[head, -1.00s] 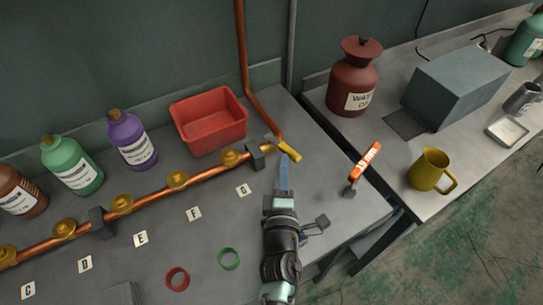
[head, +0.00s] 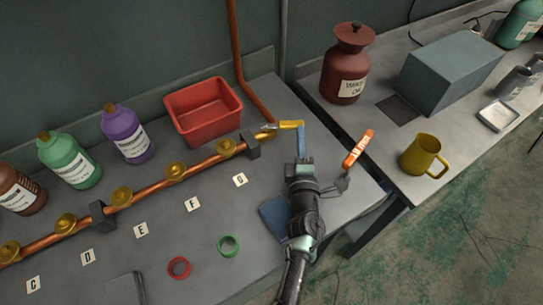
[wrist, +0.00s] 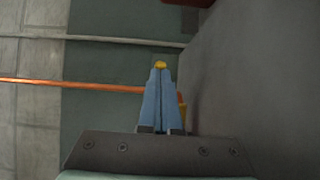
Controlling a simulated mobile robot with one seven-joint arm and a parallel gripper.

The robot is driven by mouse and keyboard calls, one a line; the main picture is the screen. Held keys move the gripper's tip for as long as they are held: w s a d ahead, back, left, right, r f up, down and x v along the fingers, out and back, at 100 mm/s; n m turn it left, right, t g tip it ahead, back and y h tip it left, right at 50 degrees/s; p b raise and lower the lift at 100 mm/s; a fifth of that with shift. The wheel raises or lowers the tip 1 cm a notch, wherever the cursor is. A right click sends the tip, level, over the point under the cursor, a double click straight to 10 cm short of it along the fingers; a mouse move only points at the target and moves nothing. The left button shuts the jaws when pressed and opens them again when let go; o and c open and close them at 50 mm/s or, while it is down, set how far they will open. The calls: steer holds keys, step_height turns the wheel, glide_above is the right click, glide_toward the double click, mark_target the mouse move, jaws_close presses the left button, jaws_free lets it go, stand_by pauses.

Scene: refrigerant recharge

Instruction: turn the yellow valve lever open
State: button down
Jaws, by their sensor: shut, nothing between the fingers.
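The yellow valve lever (head: 289,124) sits at the right end of the copper pipe (head: 190,171) on the bench. It points to the right in the head view, roughly level in the picture. My gripper (head: 300,128) is shut, with its blue fingers pressed together and empty. The fingertips are at the free end of the lever, apparently against or very close to it. In the wrist view, the shut fingers (wrist: 160,72) have a bit of yellow at their tips and another at their right side. The fingers hide most of the lever there.
A red bin (head: 204,111) stands behind the pipe. An orange-handled tool (head: 358,149) stands right of my gripper. Red (head: 179,268) and green (head: 229,246) rings lie in front. A yellow mug (head: 421,155) and dark red canister (head: 347,72) stand on the right bench.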

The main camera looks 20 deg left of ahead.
steer(key=shift+w+b, duration=0.45)
steer(key=shift+w, duration=0.8)
steer(key=p+v, duration=0.1)
steer(key=v, duration=1.2)
steer(key=shift+r+p, duration=0.1)
steer(key=shift+p, duration=0.25)
